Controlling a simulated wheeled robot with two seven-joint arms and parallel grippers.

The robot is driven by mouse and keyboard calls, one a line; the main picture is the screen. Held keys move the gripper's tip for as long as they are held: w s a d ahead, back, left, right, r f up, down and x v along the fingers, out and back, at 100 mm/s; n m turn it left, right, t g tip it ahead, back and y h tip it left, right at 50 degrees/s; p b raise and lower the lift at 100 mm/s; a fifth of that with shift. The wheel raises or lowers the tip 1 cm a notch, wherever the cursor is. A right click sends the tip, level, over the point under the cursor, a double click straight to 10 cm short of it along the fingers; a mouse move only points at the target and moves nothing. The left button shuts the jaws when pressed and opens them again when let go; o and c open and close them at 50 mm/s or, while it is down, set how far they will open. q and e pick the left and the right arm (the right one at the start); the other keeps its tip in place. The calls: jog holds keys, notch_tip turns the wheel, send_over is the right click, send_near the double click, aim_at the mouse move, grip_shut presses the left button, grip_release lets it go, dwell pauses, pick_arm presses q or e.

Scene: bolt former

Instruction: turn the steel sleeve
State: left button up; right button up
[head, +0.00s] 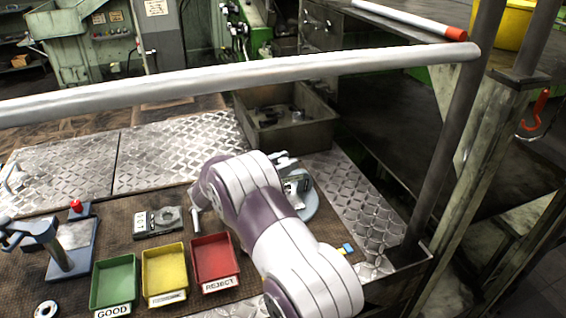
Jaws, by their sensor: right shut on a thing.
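My right arm reaches in from the lower right over the bench, and its wrist hides most of the right gripper (195,208). A short light-grey cylinder, seemingly the steel sleeve (195,219), shows upright just below the wrist, behind the red tray. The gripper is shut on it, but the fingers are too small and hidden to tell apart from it. I cannot tell whether its lower end touches the bench mat. My left gripper is not in view.
Green (113,282), yellow (165,274) and red (214,262) trays stand at the front. A grey gauge block (158,222) lies behind them. A blue-based fixture (72,250) stands left. A metal bin (288,130) stands behind. A pale rail (230,75) crosses above.

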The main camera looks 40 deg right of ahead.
jog(key=shift+r, duration=0.25)
jog(key=o, duration=0.8)
jog(key=shift+o, duration=0.5)
jog(key=shift+f, duration=0.15)
jog(key=a+b, duration=0.2)
jog(key=a, duration=1)
jog(key=shift+w+a, duration=0.2)
jog(key=shift+a, duration=0.1)
